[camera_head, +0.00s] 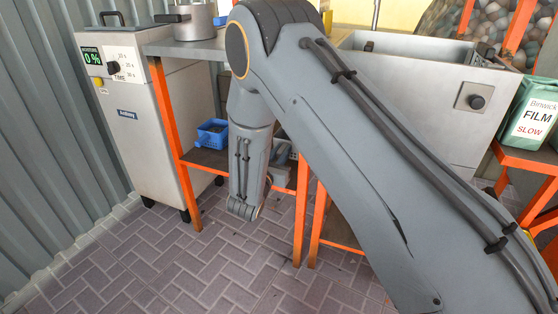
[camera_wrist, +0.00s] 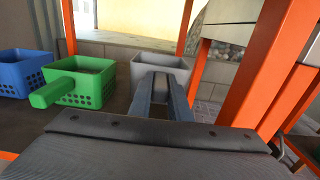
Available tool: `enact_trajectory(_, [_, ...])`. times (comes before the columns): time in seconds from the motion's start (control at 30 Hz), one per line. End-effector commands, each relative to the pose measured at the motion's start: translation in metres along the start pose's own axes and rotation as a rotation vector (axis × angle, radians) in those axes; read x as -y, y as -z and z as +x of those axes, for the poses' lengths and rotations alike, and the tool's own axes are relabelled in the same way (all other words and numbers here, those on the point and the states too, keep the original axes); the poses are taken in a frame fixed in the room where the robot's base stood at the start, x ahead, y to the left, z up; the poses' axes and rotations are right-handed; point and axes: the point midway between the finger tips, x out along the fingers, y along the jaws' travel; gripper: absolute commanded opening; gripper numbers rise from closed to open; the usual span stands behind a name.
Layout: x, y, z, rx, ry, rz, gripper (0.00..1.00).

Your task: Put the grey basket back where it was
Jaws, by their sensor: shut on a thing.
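The grey basket (camera_wrist: 142,67) is straight ahead in the wrist view, to the right of the green basket. My gripper (camera_wrist: 162,82) reaches forward to it and is shut on its near side; the fingers hide the held part, probably a handle. The basket is over the lower shelf (camera_wrist: 112,106); I cannot tell whether its bottom touches the shelf. In the head view a grey piece of it (camera_head: 281,152) seems to show behind my arm, and the gripper's fingers are hidden there.
A green basket (camera_wrist: 88,87) with its handle toward me and a blue basket (camera_wrist: 22,73) stand to the left on the shelf. Orange posts (camera_wrist: 272,95) rise close on the right. In the head view the blue basket (camera_head: 211,134) sits under the metal worktop (camera_head: 195,50).

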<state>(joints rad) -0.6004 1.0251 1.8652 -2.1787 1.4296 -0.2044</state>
Motion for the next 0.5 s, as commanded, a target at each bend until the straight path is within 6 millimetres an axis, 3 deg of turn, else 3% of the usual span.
enact_trajectory(0.17, [0.000,0.026,0.000,-0.001,-0.001,-0.001,0.00])
enact_trajectory(0.5, [0.000,0.028,-0.001,-0.001,0.000,-0.001,0.00])
